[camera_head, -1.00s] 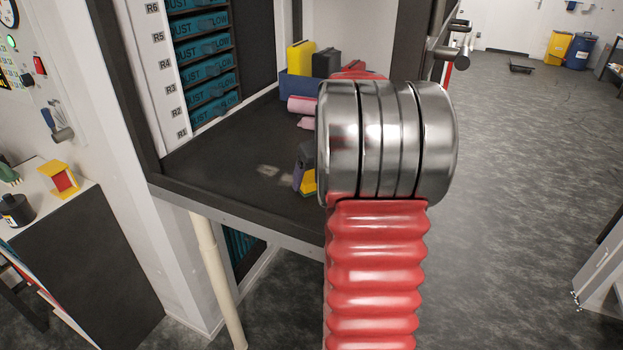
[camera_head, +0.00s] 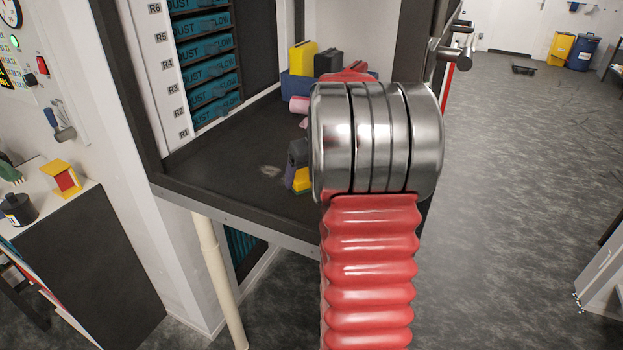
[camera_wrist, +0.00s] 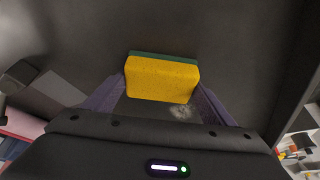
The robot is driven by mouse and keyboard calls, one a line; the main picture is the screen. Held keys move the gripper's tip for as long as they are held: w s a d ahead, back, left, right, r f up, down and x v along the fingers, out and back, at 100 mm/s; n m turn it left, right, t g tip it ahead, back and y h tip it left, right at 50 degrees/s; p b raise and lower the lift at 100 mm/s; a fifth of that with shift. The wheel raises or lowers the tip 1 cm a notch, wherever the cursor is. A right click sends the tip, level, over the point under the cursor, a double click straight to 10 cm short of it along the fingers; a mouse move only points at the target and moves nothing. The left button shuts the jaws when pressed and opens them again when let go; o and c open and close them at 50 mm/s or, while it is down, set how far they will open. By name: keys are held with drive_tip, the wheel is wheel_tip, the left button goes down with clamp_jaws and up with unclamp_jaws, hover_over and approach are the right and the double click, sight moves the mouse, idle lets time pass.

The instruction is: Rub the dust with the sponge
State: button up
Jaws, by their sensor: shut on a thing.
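The yellow sponge (camera_wrist: 162,80) with a dark green side is held between my gripper's fingers (camera_wrist: 160,92) in the wrist view. In the head view the sponge (camera_head: 302,181) shows low on the dark bench surface beneath my gripper (camera_head: 298,160), partly hidden by my arm. A pale dust patch (camera_head: 270,171) lies on the bench just left of the sponge. In the wrist view the dust (camera_wrist: 181,112) shows close to the sponge, on the near side of it. I cannot tell whether the sponge touches the surface.
The dark bench (camera_head: 222,165) is clear to the left of the dust, up to the rack of teal trays (camera_head: 213,92). A blue bin (camera_head: 298,84) with yellow and dark items stands at the back. A pink roll (camera_head: 299,104) lies in front of it.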

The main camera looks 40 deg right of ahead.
sight(280, 175)
drive_tip(key=shift+w+a+f, duration=0.1)
drive_tip(key=shift+w, duration=0.15)
drive_tip(key=shift+w, duration=0.1)
drive_tip(key=shift+w+a+r, duration=0.1)
drive_tip(key=shift+w+a, duration=0.2)
drive_tip(key=shift+w, duration=0.5)
drive_tip(key=shift+w+a+r, duration=0.1)
drive_tip(key=shift+w+a, duration=0.15)
drive_tip(key=shift+w, duration=0.5)
drive_tip(key=shift+w+a+f, duration=0.1)
drive_tip(key=shift+w+a, duration=0.2)
drive_tip(key=shift+w, duration=0.5)
drive_tip(key=shift+w+a+f, duration=0.1)
drive_tip(key=shift+w+a, duration=0.15)
drive_tip(key=shift+w, duration=0.55)
drive_tip(key=shift+w+a, duration=0.2)
drive_tip(key=shift+w, duration=0.3)
drive_tip(key=shift+w+a, duration=0.2)
drive_tip(key=shift+w, duration=0.4)
drive_tip(key=shift+w+a, duration=0.2)
drive_tip(key=shift+w, duration=0.35)
